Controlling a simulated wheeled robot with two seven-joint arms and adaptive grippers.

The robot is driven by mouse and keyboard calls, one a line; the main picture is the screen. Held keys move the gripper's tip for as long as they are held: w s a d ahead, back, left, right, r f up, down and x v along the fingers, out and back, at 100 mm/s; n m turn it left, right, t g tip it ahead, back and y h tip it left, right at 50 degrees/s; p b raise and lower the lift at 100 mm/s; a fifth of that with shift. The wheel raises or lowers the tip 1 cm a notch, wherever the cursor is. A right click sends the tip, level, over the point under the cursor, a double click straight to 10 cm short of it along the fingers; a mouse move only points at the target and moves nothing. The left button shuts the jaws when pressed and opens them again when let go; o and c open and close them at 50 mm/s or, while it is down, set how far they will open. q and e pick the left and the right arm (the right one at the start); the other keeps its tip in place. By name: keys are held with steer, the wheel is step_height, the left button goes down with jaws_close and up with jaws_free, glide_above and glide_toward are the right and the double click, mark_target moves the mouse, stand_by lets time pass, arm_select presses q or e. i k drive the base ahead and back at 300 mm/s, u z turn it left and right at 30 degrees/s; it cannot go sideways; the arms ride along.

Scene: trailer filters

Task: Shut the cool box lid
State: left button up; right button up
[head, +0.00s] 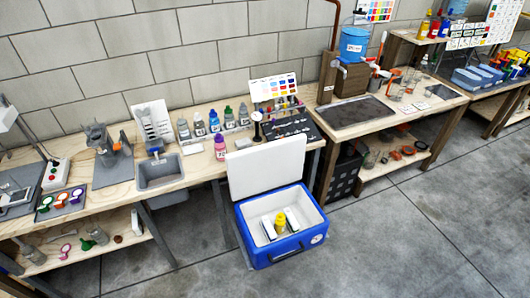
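The cool box (279,243) stands on the floor in front of the wooden workbench. Its body is blue with a white inside. Its white lid (266,164) is open and stands upright at the back of the box, leaning near the bench edge. Inside the box are a yellow-capped bottle (280,222) and white items (268,229) beside it. Neither my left gripper nor my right gripper is in view.
The workbench (205,165) holds a sink (160,172), several bottles and a pink bottle (220,149) near the lid. A second bench (440,108) with a blue container (354,45) stands to the right. The concrete floor (400,225) right of the box is clear.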

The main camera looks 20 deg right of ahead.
mark_target(255, 170)
steer(key=z, duration=0.65)
steer(key=i, duration=0.85)
steer(key=u, duration=0.45)
